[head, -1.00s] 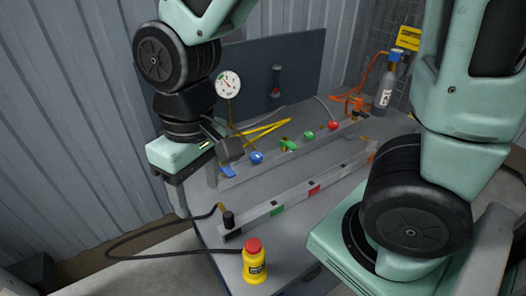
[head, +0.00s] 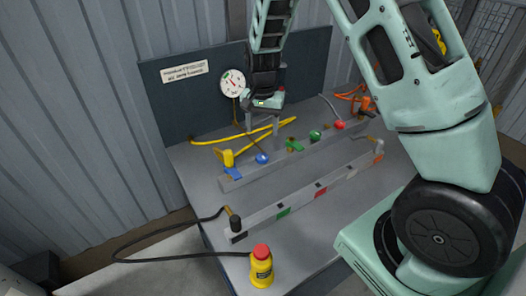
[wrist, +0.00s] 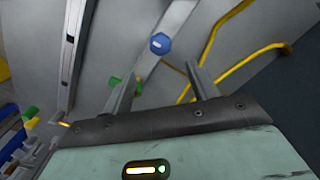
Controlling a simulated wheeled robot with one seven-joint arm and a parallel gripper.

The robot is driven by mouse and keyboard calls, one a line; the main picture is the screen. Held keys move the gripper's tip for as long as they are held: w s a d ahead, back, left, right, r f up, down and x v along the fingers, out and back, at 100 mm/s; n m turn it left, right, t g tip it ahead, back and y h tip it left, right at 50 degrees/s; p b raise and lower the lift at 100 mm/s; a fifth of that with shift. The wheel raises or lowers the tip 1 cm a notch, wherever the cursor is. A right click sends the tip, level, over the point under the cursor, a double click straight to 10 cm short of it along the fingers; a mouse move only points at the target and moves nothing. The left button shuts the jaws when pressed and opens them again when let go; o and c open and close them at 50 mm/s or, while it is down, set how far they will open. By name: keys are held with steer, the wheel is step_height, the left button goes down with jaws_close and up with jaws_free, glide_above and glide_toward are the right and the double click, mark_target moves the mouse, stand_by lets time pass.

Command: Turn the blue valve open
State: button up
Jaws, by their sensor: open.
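A blue knob (head: 262,158) sits on the rear grey rail, with a blue lever handle (head: 232,173) to its left at the rail's end. My gripper (head: 262,130) is pointing down above the back of the bench, behind the blue knob, apart from it. In the wrist view the blue knob (wrist: 160,43) lies beyond the two spread fingertips of my gripper (wrist: 163,68), with nothing between them. A green lever (wrist: 123,85) shows partly behind the left finger. The blue lever is not clear in the wrist view.
A green lever (head: 294,146), green knob (head: 315,135) and red knob (head: 338,125) continue along the rail. Yellow hoses (head: 215,140) lie behind it, below a gauge (head: 232,82). A second rail (head: 257,219) runs in front.

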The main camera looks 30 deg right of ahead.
mark_target(262, 156)
step_height(262, 156, down, 11)
steer(key=shift+a+r+p, duration=0.1)
steer(key=shift+r+p, duration=0.05)
steer(key=shift+p, duration=0.6)
steer(key=c, duration=1)
